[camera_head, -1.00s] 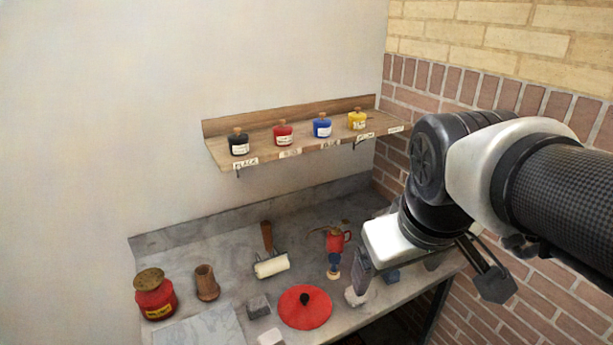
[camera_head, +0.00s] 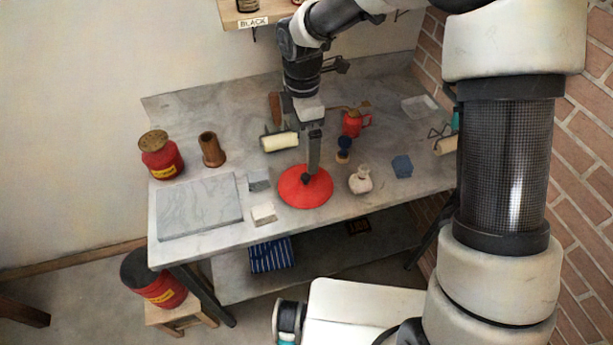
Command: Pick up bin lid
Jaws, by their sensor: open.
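The bin lid (camera_head: 290,192), a flat red disc with a small dark knob (camera_head: 306,179) at its centre, lies on the marble-like worktop (camera_head: 405,187) near its front edge. My gripper (camera_head: 309,174) is open and points down over the lid, its fingertips close to the knob. One finger shows clearly; the other is mostly hidden, so I cannot tell whether the knob is between them or touched. A red bin (camera_head: 163,291) with a yellow label and a dark open top stands on a low wooden stool (camera_head: 186,317) at the lower left.
Near the lid are a white-sleeved roller (camera_head: 280,142), a blue-and-wood stamp (camera_head: 344,150), a white flask (camera_head: 360,180), a white block (camera_head: 264,213) and a grey block (camera_head: 259,181). A red oil can (camera_head: 352,124) stands behind. A red tin (camera_head: 160,158) is at the left.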

